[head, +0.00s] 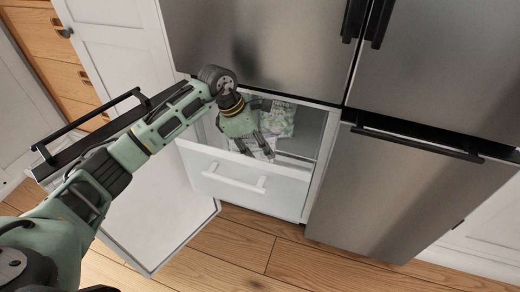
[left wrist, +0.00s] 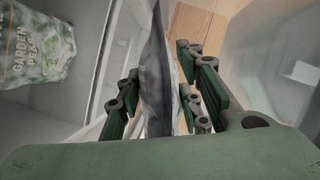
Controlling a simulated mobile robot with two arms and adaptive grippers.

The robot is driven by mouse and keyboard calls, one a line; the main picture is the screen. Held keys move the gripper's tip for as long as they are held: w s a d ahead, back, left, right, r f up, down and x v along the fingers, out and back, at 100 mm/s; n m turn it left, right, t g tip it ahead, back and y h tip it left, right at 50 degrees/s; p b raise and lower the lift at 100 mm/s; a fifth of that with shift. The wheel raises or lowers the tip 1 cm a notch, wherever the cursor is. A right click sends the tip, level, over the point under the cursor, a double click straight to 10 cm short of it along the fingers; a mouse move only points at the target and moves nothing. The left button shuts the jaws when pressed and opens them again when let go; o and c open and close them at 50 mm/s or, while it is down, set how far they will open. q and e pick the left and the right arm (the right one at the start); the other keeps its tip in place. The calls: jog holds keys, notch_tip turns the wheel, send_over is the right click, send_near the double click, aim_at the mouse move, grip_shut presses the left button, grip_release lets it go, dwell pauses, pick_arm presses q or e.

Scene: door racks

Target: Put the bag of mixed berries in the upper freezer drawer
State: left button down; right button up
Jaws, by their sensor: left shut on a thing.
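My left gripper (head: 256,148) reaches into the open freezer compartment at the top of the upper freezer drawer (head: 222,176). It is shut on a thin bag, presumably the bag of mixed berries (left wrist: 158,85), seen edge-on between the fingers in the left wrist view; its print cannot be read. In the head view the fingers mostly hide this bag. The drawer has a white front with a pale handle and looks pulled out a little. A bag of garden peas (head: 280,119) is behind the gripper, and it also shows in the left wrist view (left wrist: 38,48). My right gripper is not in view.
A closed steel door (head: 395,190) is on the right, and steel fridge doors (head: 265,45) are above. The wooden floor (head: 300,262) in front is clear.

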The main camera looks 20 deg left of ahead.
pick_arm(q)
jog(key=shift+w+d+f, duration=0.1)
jog(key=shift+d+f, duration=0.15)
jog(key=shift+f, duration=0.3)
jog(key=shift+a, duration=0.1)
jog(key=shift+f+b, duration=0.6)
jog(key=c, duration=1.2)
grip_release()
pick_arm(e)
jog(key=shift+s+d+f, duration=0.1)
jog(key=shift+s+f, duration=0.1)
pick_arm(q)
jog(key=shift+r+p, duration=0.45)
jog(key=shift+r, duration=0.05)
jog(key=p+v, duration=0.1)
jog(key=v, duration=1)
jog(key=shift+p, duration=0.35)
jog(key=shift+a+r, duration=0.15)
jog(key=shift+r, duration=0.4)
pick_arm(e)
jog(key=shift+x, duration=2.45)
